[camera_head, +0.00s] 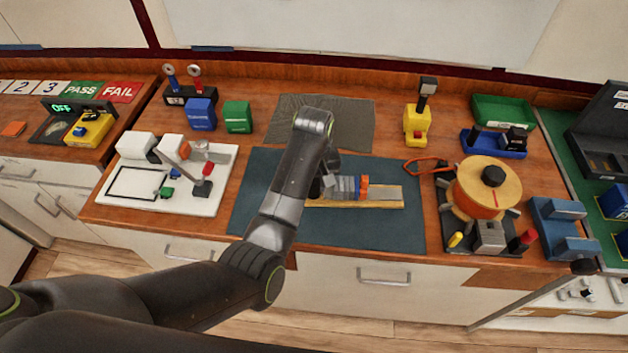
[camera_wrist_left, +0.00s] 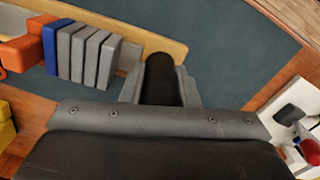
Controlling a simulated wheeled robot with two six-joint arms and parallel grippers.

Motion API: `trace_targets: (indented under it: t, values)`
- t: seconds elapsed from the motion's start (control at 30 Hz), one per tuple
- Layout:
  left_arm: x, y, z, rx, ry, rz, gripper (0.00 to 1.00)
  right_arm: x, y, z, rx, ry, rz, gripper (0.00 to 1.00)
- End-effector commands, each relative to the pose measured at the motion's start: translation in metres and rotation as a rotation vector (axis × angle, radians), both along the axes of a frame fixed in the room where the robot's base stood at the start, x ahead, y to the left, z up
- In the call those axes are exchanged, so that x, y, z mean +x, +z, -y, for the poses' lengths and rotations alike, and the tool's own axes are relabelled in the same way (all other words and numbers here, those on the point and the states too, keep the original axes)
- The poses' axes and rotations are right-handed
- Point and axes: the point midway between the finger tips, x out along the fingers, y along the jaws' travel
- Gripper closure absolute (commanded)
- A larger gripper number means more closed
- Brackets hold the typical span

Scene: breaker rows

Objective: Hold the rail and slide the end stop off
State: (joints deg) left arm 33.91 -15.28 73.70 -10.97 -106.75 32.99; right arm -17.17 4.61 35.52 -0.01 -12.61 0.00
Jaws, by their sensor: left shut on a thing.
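A grey rail (camera_head: 386,192) lies along a light wooden strip (camera_head: 355,204) on the dark mat. Several grey breakers (camera_head: 341,187) stand in a row on it, followed by a blue piece (camera_head: 357,187) and the orange end stop (camera_head: 364,186). Right of the end stop the rail is bare. In the left wrist view the end stop (camera_wrist_left: 22,54) is beside the blue piece (camera_wrist_left: 49,48), at the far end of the row from the gripper. My right gripper is out of view.
The dark mat (camera_head: 265,195) is clear around the strip. A white tray (camera_head: 195,208) with parts lies left, and an orange spool (camera_head: 488,188) on a stand is right. A yellow device (camera_head: 416,125) and an orange cable loop (camera_head: 425,166) are behind to the right.

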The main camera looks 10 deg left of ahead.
Motion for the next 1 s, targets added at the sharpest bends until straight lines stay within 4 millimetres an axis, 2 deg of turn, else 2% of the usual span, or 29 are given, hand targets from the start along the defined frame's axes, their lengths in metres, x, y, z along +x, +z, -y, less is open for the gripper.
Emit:
trace_targets:
  t: [1.0]
  values:
    - [0.000,-0.037,0.000,-0.001,0.000,0.003,1.00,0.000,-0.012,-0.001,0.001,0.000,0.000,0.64]
